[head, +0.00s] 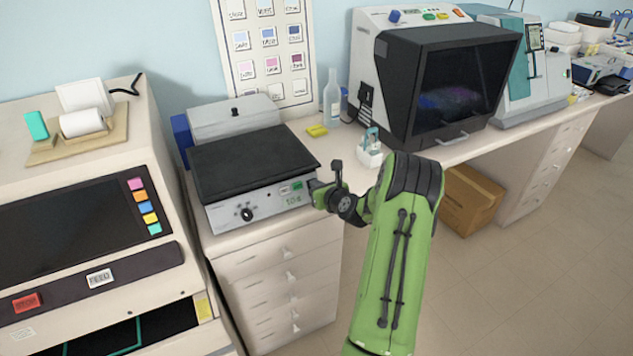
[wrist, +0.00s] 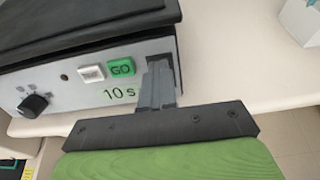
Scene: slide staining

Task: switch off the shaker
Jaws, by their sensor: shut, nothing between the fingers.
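The shaker (head: 250,165) is a grey box with a flat black top, on the bench left of centre. Its front panel also shows in the wrist view (wrist: 60,88), with a black knob (wrist: 34,104), a white button (wrist: 91,73), a green GO button (wrist: 121,67) and the marking "10 s". My gripper (wrist: 158,72) is shut and empty, its fingertips at the panel's right end, just right of the GO button. A dark patch (wrist: 160,58) shows right behind the fingertips, which partly hide it. I cannot tell whether they touch it.
A machine with a red button and coloured keys (head: 80,230) stands close on the left. A small white holder (head: 369,155), a clear bottle (head: 332,98) and a dark-windowed cabinet (head: 440,80) stand to the right. Drawers (head: 285,280) are below the shaker.

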